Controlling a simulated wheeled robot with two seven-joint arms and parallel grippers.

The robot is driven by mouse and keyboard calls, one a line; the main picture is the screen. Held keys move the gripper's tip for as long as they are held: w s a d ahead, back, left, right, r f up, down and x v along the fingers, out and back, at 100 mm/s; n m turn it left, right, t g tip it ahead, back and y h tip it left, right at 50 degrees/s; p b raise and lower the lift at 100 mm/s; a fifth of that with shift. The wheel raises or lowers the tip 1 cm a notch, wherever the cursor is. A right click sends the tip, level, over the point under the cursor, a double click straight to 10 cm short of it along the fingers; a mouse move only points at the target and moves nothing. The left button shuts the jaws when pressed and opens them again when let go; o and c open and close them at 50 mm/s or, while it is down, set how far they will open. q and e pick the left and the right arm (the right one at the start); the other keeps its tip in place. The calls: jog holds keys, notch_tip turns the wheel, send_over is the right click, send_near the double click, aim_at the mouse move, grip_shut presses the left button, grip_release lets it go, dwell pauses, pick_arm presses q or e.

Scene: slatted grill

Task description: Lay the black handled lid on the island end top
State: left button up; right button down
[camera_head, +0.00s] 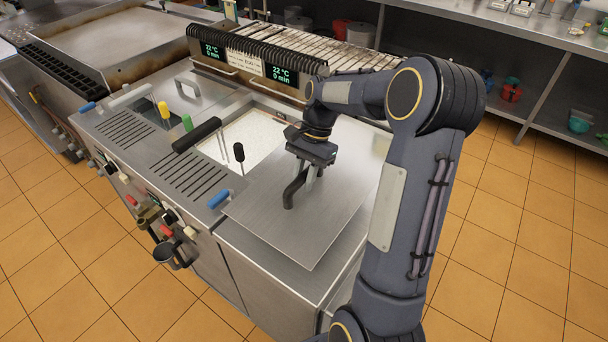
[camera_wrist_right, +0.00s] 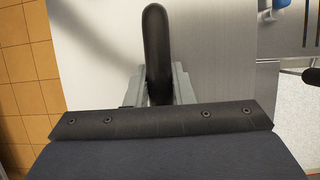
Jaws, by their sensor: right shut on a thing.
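The lid is a flat steel plate (camera_head: 300,235) with a black handle (camera_head: 291,192) standing up from it. It lies over, or just above, the island end top (camera_head: 347,262) at the near right of the counter; I cannot tell whether it touches. My right gripper (camera_head: 308,172) is shut on the black handle from above. In the right wrist view the handle (camera_wrist_right: 157,50) stands between the fingers, with the steel plate (camera_wrist_right: 215,60) beneath. My left gripper does not show.
An open white-bottomed well (camera_head: 250,137) lies left of the lid. Fryer basket handles, one black (camera_head: 197,135), stand near it. A slatted grill (camera_head: 320,48) with timer displays is behind. A steel shelf (camera_head: 500,30) runs along the back right. Tiled floor is free at right.

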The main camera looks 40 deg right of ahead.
aim_at(304, 197)
jog(key=shift+f+b, duration=1.35)
jog(key=shift+f, duration=1.55)
jog(key=shift+f+b, duration=0.45)
jog(key=shift+f, duration=0.15)
jog(key=c, duration=1.2)
grip_release()
jog(key=shift+o, duration=0.2)
jog(key=shift+f, duration=0.1)
jog(key=v, duration=0.6)
jog(key=shift+d+r, duration=0.1)
jog(key=shift+r, duration=0.2)
jog(key=shift+d+r, duration=0.2)
jog(key=shift+r, duration=0.45)
